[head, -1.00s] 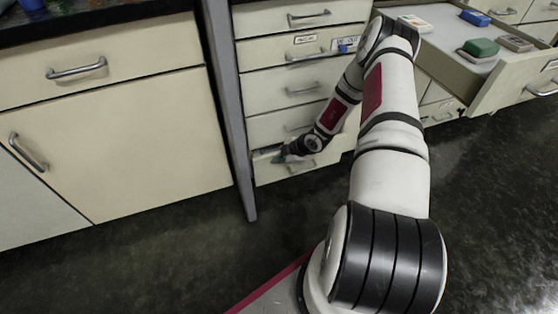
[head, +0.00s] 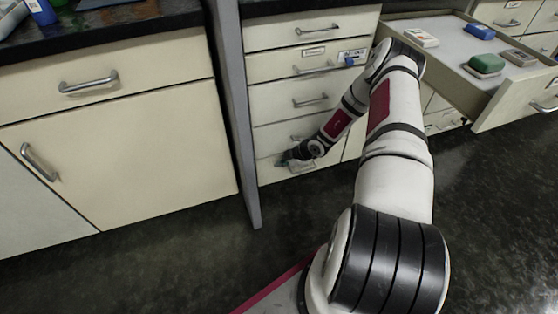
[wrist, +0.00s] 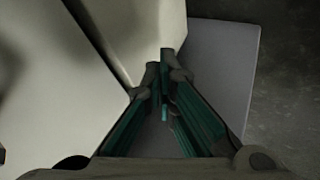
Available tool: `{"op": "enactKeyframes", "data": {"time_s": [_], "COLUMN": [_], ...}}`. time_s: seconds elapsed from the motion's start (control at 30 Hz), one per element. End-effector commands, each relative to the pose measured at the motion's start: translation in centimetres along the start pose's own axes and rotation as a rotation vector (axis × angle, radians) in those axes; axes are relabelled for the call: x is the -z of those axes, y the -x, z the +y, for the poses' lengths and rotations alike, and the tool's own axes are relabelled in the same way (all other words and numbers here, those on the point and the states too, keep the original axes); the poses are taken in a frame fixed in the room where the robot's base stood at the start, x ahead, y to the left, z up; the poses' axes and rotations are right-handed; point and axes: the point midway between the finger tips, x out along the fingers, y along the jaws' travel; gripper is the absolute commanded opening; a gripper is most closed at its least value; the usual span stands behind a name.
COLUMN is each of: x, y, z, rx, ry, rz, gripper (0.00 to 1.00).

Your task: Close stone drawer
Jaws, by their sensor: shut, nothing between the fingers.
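My gripper (head: 283,160) is at the front of the bottom drawer (head: 272,176) in the narrow cream stack, beside its upper left part. That drawer front looks about flush with the stack, though my arm and gripper hide part of it. In the wrist view my gripper (wrist: 163,88) has its fingers shut and empty, close to pale panels (wrist: 105,50). I cannot tell whether the fingertips touch them. A separate drawer (head: 490,104) at the right stands wide open. I see no label that names the stone drawer.
The open right drawer holds a green item (head: 486,64), a blue item (head: 481,31) and other small things. A grey post (head: 238,130) stands just left of the stack. A closed cabinet (head: 125,160) is further left. The dark floor (head: 180,270) in front is clear.

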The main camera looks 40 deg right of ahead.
Motion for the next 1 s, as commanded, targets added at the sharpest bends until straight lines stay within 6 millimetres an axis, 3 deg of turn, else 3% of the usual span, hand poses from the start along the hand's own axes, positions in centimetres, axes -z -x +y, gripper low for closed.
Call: {"op": "enactKeyframes", "data": {"time_s": [0.3, 0.5, 0.7, 1.0], "x": [-0.5, -0.5, -0.5, -0.6], "y": [6.5, 9.5, 10.6, 10.7], "z": [-0.5, -0.6, -0.6, -0.7], "rx": [0.000, 0.000, 0.000, 0.001], "ry": [0.002, 0.001, 0.002, 0.002], "rz": [-0.001, 0.000, 0.001, 0.000], "gripper": [0.00, 0.00, 0.00, 0.00]}}
